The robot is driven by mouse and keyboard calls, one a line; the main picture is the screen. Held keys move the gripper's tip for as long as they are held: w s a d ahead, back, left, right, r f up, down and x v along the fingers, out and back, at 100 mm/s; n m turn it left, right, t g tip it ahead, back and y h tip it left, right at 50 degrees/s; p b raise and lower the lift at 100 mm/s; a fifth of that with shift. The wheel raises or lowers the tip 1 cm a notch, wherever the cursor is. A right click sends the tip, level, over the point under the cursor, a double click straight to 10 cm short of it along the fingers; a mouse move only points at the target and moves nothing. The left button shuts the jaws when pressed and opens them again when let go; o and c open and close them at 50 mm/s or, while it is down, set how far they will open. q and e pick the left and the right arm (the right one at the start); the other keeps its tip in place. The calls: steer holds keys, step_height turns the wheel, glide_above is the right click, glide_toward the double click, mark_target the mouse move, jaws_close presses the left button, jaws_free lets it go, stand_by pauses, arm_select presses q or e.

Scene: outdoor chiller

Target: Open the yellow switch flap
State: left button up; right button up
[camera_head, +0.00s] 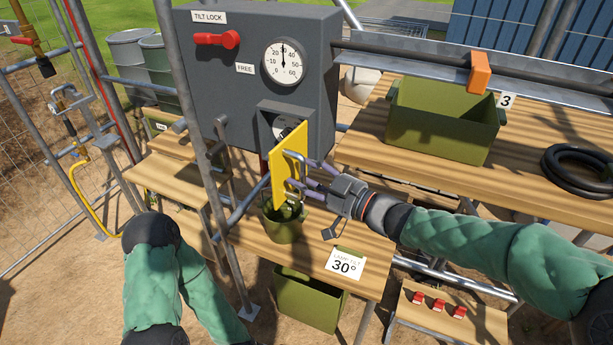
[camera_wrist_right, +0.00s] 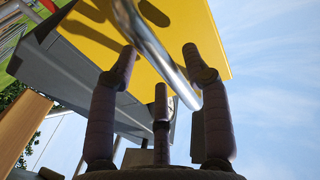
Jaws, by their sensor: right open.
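The yellow switch flap (camera_head: 287,172) stands swung out from the front of the dark grey control box (camera_head: 262,90). Behind it, a recess with a dark round switch (camera_head: 283,127) is partly exposed. The flap carries a metal bar handle (camera_head: 300,165). My right gripper (camera_head: 306,174) is open at the handle, its fingers on either side of it or close to it. In the right wrist view the bar handle (camera_wrist_right: 150,45) passes between the open fingers (camera_wrist_right: 160,70) in front of the yellow flap (camera_wrist_right: 85,28); contact is unclear. My left gripper is out of view; only that arm shows.
A green pot (camera_head: 284,222) stands below the flap on a wooden bench with a "30°" card (camera_head: 346,264). A green crate (camera_head: 440,122) sits on the right table beside a black hose coil (camera_head: 582,168). Metal poles stand left of the flap.

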steer(key=shift+s, duration=0.15)
steer(key=shift+s+d, duration=0.15)
steer(key=v, duration=1.1)
steer(key=shift+d, duration=0.3)
steer(key=shift+f, duration=0.1)
